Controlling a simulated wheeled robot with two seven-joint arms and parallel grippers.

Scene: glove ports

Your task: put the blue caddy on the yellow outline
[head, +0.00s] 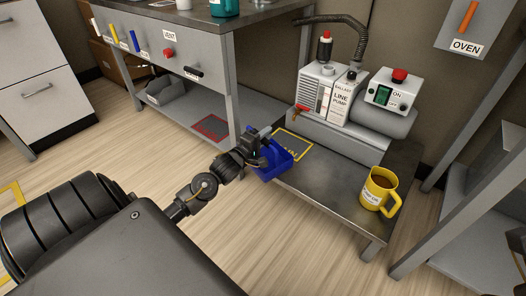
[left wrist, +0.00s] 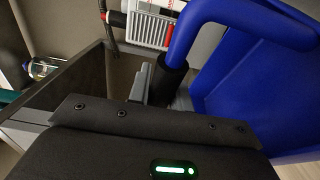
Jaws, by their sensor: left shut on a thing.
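The blue caddy (head: 277,165) is at the left edge of the low metal bench, in front of the yellow outline (head: 297,138) in the head view. It hides the outline's near-left part. I cannot tell whether it touches the bench. My left gripper (head: 259,150) is shut on the caddy's handle. In the left wrist view the blue caddy (left wrist: 265,75) fills the right side, its handle running into my left gripper (left wrist: 166,82).
A ballast line pump (head: 322,92) stands behind the outline. A yellow mug (head: 378,190) stands at the bench's right end. A taller workbench (head: 205,50) is to the left, with a red outline (head: 211,128) on its lower shelf. The bench middle is clear.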

